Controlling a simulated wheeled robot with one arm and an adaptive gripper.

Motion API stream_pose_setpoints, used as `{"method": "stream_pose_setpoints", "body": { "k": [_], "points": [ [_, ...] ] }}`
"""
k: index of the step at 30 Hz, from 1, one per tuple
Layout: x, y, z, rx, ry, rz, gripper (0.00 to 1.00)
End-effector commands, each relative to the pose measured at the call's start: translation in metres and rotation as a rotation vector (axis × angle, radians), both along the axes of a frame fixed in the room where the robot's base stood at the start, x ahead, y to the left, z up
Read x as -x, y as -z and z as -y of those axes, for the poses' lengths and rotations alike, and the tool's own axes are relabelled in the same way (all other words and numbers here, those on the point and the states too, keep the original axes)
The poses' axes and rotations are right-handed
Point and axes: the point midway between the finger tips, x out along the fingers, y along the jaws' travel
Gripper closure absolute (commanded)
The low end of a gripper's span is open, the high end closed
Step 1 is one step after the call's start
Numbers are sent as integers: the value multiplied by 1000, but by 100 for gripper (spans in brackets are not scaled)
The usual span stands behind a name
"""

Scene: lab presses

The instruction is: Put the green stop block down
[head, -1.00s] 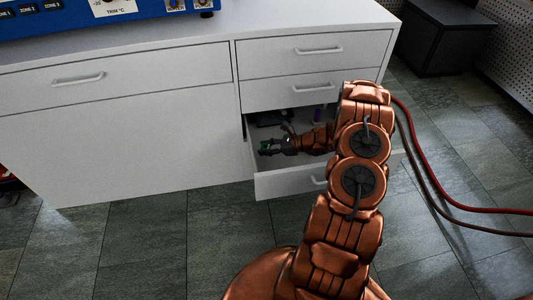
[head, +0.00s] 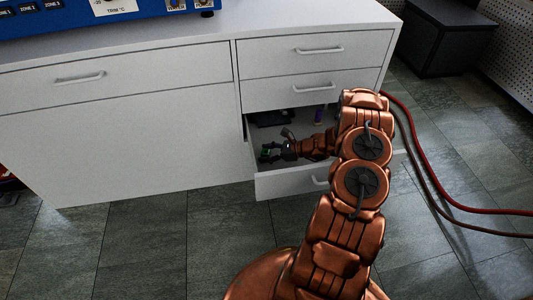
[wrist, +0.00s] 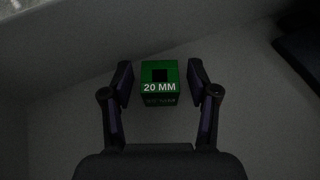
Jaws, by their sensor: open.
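The green stop block (wrist: 160,76) carries white "20 MM" lettering and has a dark square hole in its top. In the wrist view it sits on the pale drawer floor (wrist: 250,110), between the two fingers of my gripper (wrist: 160,78). Gaps show on both sides, so the fingers are apart from it. In the head view my gripper (head: 268,153) is low inside the open drawer (head: 290,181), and a small bit of the green block (head: 265,156) shows by the fingertips. My arm hides the right part of the drawer.
A dark object (head: 268,118) and a small purple item (head: 318,116) lie toward the back of the drawer. A dark object (wrist: 302,50) also shows at the right in the wrist view. The drawer's pale wall (wrist: 60,35) is at the upper left there. Closed drawers (head: 310,88) are above.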

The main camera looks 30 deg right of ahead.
Motion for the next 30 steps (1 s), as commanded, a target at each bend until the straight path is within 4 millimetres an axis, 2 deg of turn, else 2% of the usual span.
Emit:
{"method": "stream_pose_setpoints", "body": {
  "k": [8, 24, 27, 30],
  "points": [
    [0, -3, 0, 0, 1, 0, 40],
    [46, -30, 46, 2, 2, -1, 40],
    [48, -33, 47, 5, -6, -1, 40],
    [48, -41, 39, 18, -37, 2, 40]
  ]
}}
